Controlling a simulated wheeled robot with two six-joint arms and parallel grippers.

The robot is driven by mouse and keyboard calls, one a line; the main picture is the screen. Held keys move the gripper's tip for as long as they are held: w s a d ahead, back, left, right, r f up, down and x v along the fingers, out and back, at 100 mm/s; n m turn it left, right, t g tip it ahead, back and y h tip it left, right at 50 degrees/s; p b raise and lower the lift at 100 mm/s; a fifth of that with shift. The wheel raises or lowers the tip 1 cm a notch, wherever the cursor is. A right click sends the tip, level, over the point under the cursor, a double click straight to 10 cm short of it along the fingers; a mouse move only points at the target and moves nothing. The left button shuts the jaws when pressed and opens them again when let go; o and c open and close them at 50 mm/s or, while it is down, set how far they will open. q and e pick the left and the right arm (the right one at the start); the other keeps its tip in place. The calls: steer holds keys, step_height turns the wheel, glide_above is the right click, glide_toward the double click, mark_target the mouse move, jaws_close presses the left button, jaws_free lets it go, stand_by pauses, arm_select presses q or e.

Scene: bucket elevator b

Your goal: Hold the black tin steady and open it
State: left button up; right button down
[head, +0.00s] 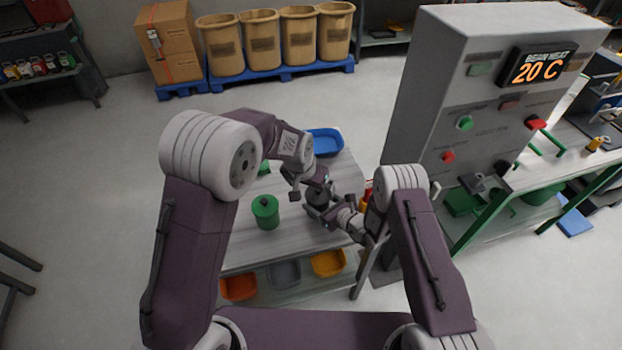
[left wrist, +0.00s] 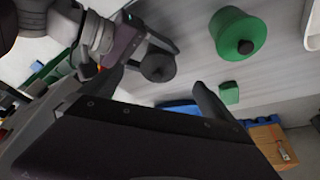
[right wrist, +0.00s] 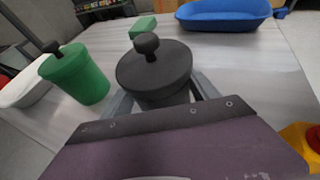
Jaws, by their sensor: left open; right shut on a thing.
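The black tin (right wrist: 155,78) stands upright on the grey table, its knobbed lid on, in the right wrist view. It also shows in the left wrist view (left wrist: 157,68), seen from above. My right gripper (right wrist: 165,98) is shut on the tin's body from the side, below the lid.
A green tin with a dark knob (head: 265,211) stands left of the black tin. A small green block (right wrist: 142,27) and a blue tray (head: 324,141) lie farther back. A yellow object (right wrist: 303,142) is at the right. A grey control cabinet (head: 440,120) rises right of the table.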

mark_target(317, 191)
arm_select(q)
steer(key=x, duration=0.3)
steer(key=w+x, duration=0.1)
steer(key=x, duration=0.5)
steer(key=shift+w+d+f, duration=0.1)
steer(key=shift+w+d, duration=0.25)
steer(key=shift+w, duration=0.1)
steer(key=c, duration=1.5)
steer(key=shift+c, duration=0.2)
steer(key=shift+r, duration=0.2)
steer(key=shift+r, duration=0.95)
